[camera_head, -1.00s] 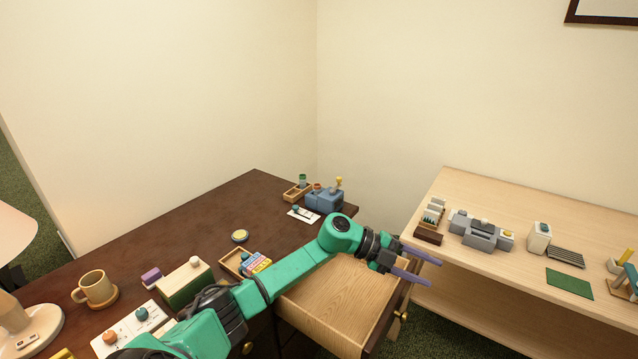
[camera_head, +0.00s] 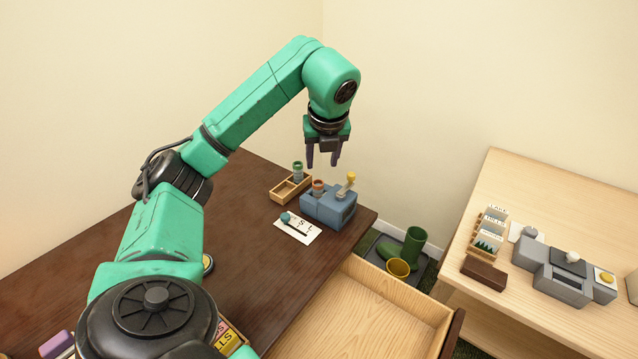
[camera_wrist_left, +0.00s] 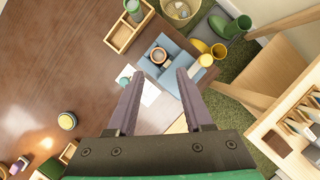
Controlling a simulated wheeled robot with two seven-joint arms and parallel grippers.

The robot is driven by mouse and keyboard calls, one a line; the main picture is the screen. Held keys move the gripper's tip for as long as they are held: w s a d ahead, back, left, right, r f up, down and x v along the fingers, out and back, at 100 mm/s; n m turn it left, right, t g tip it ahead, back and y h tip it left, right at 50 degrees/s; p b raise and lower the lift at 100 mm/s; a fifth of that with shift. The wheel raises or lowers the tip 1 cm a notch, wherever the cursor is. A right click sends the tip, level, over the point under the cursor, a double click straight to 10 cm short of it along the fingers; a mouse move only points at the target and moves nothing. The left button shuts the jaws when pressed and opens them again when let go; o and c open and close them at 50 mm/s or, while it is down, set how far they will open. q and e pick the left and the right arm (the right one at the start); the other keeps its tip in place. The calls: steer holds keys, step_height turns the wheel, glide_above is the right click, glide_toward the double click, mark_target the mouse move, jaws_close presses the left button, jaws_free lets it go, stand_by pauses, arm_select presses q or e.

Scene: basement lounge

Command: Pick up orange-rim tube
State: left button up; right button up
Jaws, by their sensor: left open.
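The orange-rim tube (camera_head: 318,186) stands upright in the blue-grey block device (camera_head: 330,207) near the back corner of the dark desk. In the left wrist view the tube's orange ring (camera_wrist_left: 158,55) shows from above, just beyond the fingertips. My left gripper (camera_head: 323,162) points down above the device, open and empty, apart from the tube. Its two fingers also show in the left wrist view (camera_wrist_left: 158,80). A green-rim tube (camera_head: 298,171) stands in a wooden tray (camera_head: 290,188) to the left of the device. My right gripper is not in view.
A white card (camera_head: 298,228) with a teal knob lies in front. The open drawer (camera_head: 365,310) is empty where visible.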

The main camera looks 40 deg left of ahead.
mark_target(318, 183)
arm_select(q)
steer(key=x, duration=1.1)
steer(key=shift+s+f, duration=0.15)
steer(key=shift+f, duration=0.05)
jaws_close()
